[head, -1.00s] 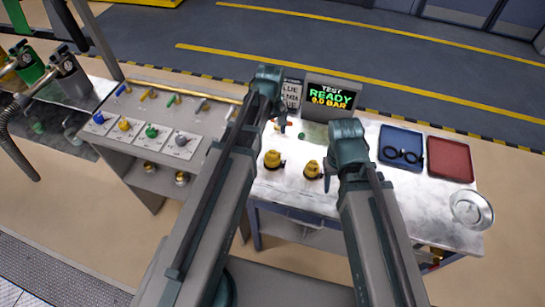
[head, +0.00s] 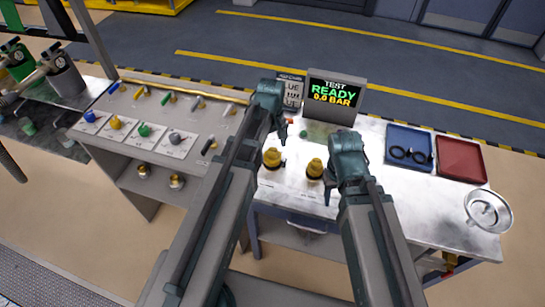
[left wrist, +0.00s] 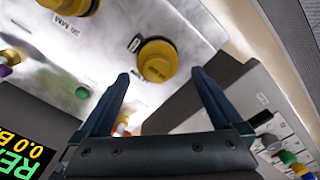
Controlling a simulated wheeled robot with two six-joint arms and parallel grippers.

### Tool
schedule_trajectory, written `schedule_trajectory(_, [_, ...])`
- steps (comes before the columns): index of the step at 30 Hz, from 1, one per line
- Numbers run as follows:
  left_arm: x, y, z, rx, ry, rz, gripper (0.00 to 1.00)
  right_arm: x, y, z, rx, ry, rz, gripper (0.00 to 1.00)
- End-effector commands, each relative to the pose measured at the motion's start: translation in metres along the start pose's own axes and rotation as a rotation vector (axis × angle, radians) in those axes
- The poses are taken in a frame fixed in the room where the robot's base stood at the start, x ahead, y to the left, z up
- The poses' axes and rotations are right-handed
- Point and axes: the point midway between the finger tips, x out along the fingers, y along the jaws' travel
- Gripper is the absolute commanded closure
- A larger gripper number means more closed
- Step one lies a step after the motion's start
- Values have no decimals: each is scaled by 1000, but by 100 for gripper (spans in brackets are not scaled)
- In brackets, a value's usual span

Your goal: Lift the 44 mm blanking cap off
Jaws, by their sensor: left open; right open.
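Two yellow caps stand on the metal table in the head view: a left one (head: 272,158) and a right one (head: 315,168). The left one appears in the left wrist view (left wrist: 157,60), just beyond and between my fingertips, not touching. A label partly hidden beside it is too small to read surely, so I cannot tell which cap is the 44 mm one. My left gripper (left wrist: 160,74) is open and empty; in the head view it hangs above the table (head: 281,130) behind the left cap. My right gripper (head: 329,192) is beside the right cap, empty.
A test display (head: 335,98) reading READY 0.0 BAR stands at the table's back. A blue tray (head: 398,137) with black rings, a red tray (head: 461,160) and a round metal dish (head: 488,209) lie right. A bench panel (head: 150,135) with coloured knobs stands left.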

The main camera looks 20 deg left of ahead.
Motion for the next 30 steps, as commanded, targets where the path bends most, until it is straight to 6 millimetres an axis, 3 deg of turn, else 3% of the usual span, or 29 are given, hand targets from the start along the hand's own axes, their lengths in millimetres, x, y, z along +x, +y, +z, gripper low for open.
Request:
schedule_trajectory(9, [43,3,1,0,0,0,0,43,-4,-2,2,0,0,50])
schedule_trajectory(19, [44,3,1,0,0,0,2,44,-4,-3,2,0,0,50])
schedule_trajectory(30, [44,3,1,0,0,0,68,44,-4,-3,2,0,0,50])
